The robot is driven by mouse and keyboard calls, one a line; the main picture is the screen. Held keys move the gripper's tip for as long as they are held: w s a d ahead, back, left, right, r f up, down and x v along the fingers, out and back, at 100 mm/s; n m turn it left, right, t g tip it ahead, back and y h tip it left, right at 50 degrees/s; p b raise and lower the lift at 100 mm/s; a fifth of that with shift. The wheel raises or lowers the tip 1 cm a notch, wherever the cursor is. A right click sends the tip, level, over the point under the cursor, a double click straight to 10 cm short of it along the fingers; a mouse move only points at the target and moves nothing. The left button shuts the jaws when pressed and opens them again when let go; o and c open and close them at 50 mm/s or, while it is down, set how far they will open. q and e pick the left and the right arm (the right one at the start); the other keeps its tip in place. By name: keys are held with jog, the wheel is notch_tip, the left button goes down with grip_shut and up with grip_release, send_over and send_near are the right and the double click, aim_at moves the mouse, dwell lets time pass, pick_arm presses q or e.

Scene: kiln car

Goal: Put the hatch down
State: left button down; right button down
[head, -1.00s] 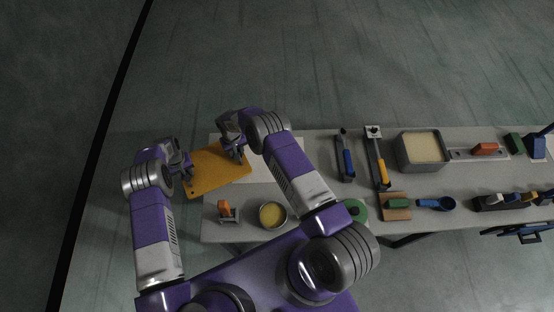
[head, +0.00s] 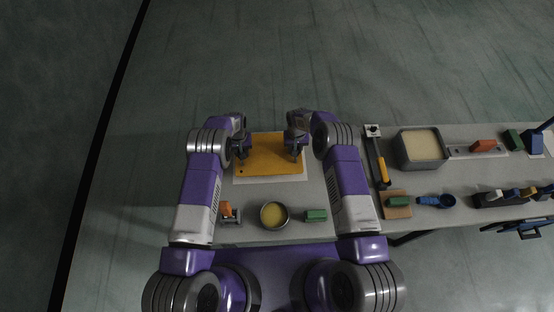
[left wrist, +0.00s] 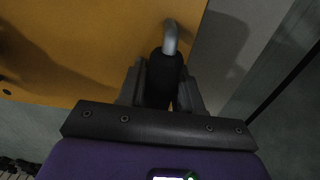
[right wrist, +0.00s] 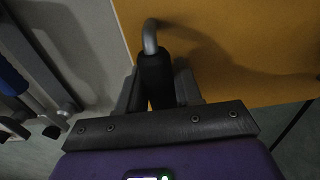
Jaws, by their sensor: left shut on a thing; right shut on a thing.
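The hatch (head: 270,155) is a flat orange-yellow panel, level with the head view's table and over a pale sheet (head: 270,179) whose edge shows along the near side. I cannot tell whether the hatch touches the sheet. My left gripper (head: 241,150) is shut on a black-gripped handle (left wrist: 168,68) near the hatch's left edge. My right gripper (head: 296,146) is shut on the matching handle (right wrist: 153,72) near its right edge. The hatch also fills much of the left wrist view (left wrist: 90,50) and the right wrist view (right wrist: 235,40).
On the table (head: 350,138), an orange-topped tool (head: 227,211), a round tin (head: 274,214) and a green block (head: 316,215) stand at the near side. A yellow-handled tool (head: 381,165) and a grey tub (head: 420,148) are to the right.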

pick_arm(q)
jog(key=shift+w+d, duration=0.1)
pick_arm(e)
jog(key=shift+d, duration=0.1)
pick_arm(q)
jog(key=shift+f, duration=0.15)
pick_arm(e)
jog(key=shift+f, duration=0.15)
